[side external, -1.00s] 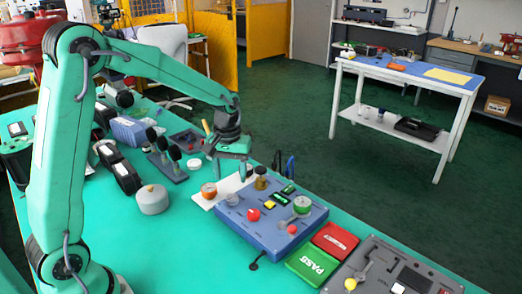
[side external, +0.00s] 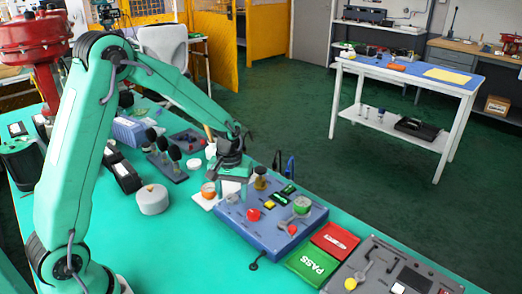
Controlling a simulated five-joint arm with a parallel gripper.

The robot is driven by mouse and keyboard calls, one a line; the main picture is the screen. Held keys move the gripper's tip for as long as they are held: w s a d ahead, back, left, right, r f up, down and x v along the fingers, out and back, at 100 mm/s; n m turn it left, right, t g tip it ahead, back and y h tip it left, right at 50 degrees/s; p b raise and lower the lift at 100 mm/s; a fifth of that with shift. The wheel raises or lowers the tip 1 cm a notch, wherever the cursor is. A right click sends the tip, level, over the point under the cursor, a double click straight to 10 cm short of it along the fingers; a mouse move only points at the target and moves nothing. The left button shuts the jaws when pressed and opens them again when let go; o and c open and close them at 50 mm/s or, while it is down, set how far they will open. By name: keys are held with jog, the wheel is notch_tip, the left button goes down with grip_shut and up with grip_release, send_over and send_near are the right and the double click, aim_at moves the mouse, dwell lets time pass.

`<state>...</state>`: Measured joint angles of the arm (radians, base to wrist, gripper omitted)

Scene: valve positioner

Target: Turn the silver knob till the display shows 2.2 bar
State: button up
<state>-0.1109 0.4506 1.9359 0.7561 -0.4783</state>
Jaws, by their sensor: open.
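The blue panel unit (side external: 262,238) lies on the green bench. The silver knob (side external: 232,198) is at its left end, small and partly hidden by my gripper. My gripper (side external: 231,190) points down at the knob, with its fingers open around or just above it; I cannot tell whether they touch it. Small dark displays with green digits (side external: 280,199) sit in the middle of the panel, too small to read. A red button (side external: 253,215), a yellow button (side external: 268,204) and a green-rimmed gauge (side external: 301,204) are also on the panel.
A brass-coloured fitting (side external: 260,182) stands at the panel's back edge, close right of my gripper. An orange-ringed gauge (side external: 208,189) is close left.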

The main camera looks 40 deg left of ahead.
jog(key=shift+f, duration=0.35)
jog(key=shift+c, duration=0.4)
jog(key=c, duration=0.9)
jog(key=shift+m, duration=3.5)
jog(key=o, duration=1)
